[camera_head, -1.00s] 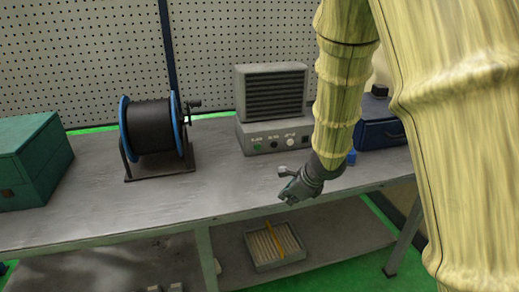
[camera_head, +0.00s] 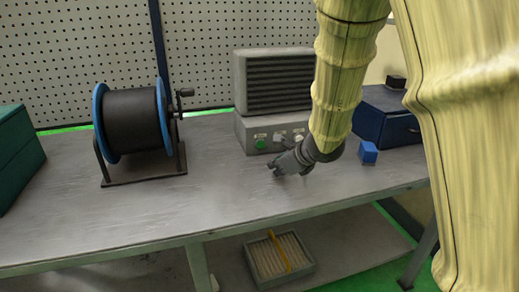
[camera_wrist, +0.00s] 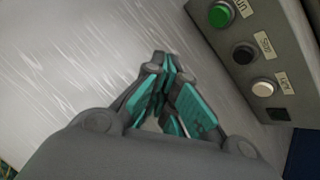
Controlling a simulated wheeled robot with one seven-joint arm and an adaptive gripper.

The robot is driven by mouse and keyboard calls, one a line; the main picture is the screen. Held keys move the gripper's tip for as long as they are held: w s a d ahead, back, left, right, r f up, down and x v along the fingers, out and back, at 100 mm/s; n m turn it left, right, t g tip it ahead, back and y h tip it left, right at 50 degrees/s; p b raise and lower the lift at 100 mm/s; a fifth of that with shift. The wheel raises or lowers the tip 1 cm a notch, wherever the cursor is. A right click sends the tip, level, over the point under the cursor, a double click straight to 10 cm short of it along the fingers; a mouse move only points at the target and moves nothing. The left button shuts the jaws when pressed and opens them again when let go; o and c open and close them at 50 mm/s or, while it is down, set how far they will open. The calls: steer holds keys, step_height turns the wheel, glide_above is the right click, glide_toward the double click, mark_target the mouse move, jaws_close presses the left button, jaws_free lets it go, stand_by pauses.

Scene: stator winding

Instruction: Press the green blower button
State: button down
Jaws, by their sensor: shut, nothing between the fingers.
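The blower (camera_head: 272,92) is a grey box with a louvred front, standing at the back of the bench. Its green button (camera_head: 261,144) is at the left of the lower front panel. In the wrist view the green button (camera_wrist: 221,15) is at the top, with a black button (camera_wrist: 243,53) and a white button (camera_wrist: 262,88) along the same panel. My gripper (camera_head: 276,171) is in front of the panel, below and slightly right of the green button, apart from it. In the wrist view my gripper (camera_wrist: 162,62) is shut and empty, with teal finger pads, left of the panel.
A black cable reel with blue rims (camera_head: 133,122) stands to the left. A small blue block (camera_head: 368,152) and a blue box (camera_head: 388,118) are to the right. A teal box (camera_head: 18,155) is at the far left. The bench (camera_head: 125,225) is clear in front.

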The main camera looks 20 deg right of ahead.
mark_target(261, 144)
steer(key=shift+d, duration=0.15)
steer(key=shift+w+r+p, duration=0.15)
steer(key=shift+w+p, duration=0.3)
steer(key=shift+w, duration=0.05)
steer(key=w+p, duration=0.3)
steer(key=w, duration=0.2)
steer(key=shift+w, duration=0.25)
steer(key=shift+w+a, duration=0.2)
steer(key=shift+w, duration=0.9)
steer(key=shift+w, duration=0.1)
stand_by(0.3)
steer(key=shift+w+b, duration=0.3)
steer(key=shift+b, duration=0.1)
steer(key=shift+w, duration=0.4)
stand_by(0.7)
steer(key=shift+s+b, duration=0.15)
steer(key=shift+b, duration=0.25)
steer(key=shift+s+b, duration=0.55)
steer(key=shift+s, duration=0.15)
